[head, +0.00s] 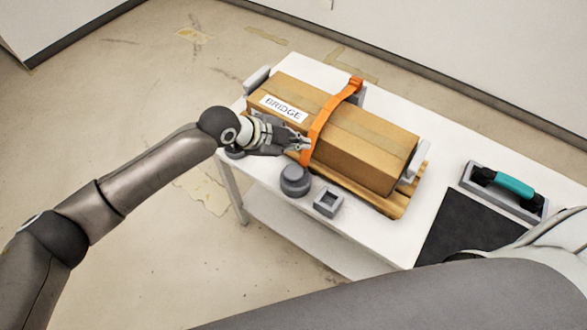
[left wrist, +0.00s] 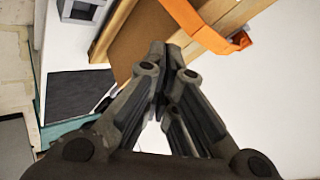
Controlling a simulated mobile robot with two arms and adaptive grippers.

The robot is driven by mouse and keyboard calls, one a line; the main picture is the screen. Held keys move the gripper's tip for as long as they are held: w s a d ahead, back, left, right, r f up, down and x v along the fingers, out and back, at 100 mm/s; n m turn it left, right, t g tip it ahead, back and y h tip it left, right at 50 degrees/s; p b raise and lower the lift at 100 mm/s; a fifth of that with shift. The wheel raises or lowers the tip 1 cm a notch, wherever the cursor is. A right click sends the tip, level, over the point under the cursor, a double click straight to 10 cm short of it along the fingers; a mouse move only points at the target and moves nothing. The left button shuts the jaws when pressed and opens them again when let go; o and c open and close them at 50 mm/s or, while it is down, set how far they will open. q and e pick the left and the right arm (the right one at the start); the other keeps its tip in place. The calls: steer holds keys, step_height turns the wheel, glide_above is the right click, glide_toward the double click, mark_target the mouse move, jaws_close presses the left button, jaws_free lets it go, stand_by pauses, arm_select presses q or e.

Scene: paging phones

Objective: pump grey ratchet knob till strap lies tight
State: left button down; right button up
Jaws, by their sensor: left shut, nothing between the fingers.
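A cardboard box (head: 350,150) labelled BRIDGE lies on a wooden pallet (head: 396,207) on the white table. An orange strap (head: 322,122) runs across the box; I cannot tell how tight it lies. It also shows in the left wrist view (left wrist: 205,28). A grey round knob (head: 295,181) stands on the table by the near side of the box, just below the strap's near end. My left gripper (head: 304,143) is shut and empty beside the strap's near end, above and behind the knob. Its closed fingers (left wrist: 160,55) fill the middle of the left wrist view. My right gripper is out of view.
A grey square socket (head: 328,202) stands right of the knob. A dark round piece (head: 235,153) is partly hidden behind my left wrist. A black mat (head: 462,228) and a grey tray with a teal-handled tool (head: 504,184) lie at the right. Grey end pieces (head: 412,163) flank the box.

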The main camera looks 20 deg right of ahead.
mark_target(301, 171)
arm_select(q)
steer(key=shift+f, duration=0.15)
step_height(301, 171, down, 9)
steer(key=b, duration=0.6)
steer(key=shift+r, duration=0.2)
stand_by(1.0)
steer(key=shift+f+b, duration=0.4)
steer(key=shift+b, duration=0.2)
steer(key=shift+f+b, duration=1)
steer(key=shift+f, duration=0.2)
stand_by(0.7)
steer(key=shift+r, duration=0.1)
steer(key=shift+r+p, duration=1.1)
steer(key=shift+r, duration=0.4)
